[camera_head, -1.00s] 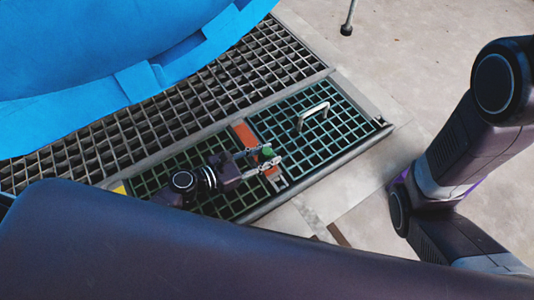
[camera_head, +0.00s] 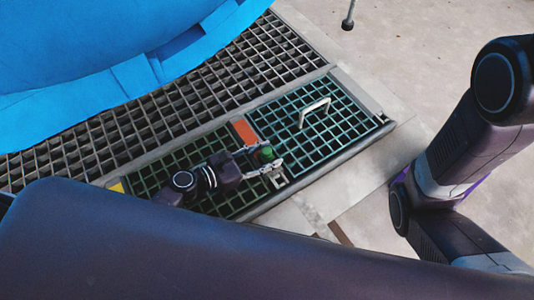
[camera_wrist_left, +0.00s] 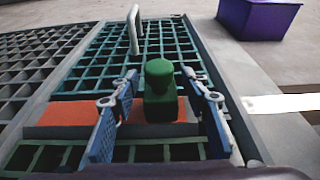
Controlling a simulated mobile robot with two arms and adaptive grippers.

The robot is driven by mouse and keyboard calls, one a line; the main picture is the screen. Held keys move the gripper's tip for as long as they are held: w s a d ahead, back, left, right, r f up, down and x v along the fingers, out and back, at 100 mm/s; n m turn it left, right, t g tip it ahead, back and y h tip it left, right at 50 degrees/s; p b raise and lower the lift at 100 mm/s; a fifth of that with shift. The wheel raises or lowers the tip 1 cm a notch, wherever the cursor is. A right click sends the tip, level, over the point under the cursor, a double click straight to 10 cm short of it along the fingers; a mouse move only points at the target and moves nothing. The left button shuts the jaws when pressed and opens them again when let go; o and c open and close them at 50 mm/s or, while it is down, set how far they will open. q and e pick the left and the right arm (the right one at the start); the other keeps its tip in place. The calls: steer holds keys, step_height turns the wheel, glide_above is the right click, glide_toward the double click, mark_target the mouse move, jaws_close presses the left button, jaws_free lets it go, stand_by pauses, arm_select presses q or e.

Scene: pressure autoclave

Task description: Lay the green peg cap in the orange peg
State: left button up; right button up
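The green peg cap (camera_head: 265,154) is upright between the spread fingers of my left gripper (camera_head: 256,160). In the left wrist view, the cap (camera_wrist_left: 160,92) has a narrow knob above a wider base, and gaps show between it and both fingers (camera_wrist_left: 160,128). An orange bar (camera_head: 244,131) crosses the green grating under the cap; it shows on both sides of the cap in the left wrist view (camera_wrist_left: 72,117). The cap appears to stand on the bar, but its underside is hidden and I cannot tell how it is seated. My right gripper is out of view.
A metal handle (camera_head: 314,111) rises from the green grating (camera_head: 345,125) beyond the cap. A large blue body (camera_head: 90,50) overhangs the dark grating (camera_head: 200,95). A purple box (camera_wrist_left: 258,18) stands on the floor beyond. Bare floor (camera_head: 430,60) lies at right.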

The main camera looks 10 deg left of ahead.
arm_select(q)
steer(key=shift+a, duration=0.1)
steer(key=shift+s+a, duration=0.2)
steer(key=shift+s, duration=0.1)
steer(key=v, duration=1.1)
steer(key=shift+r, duration=0.25)
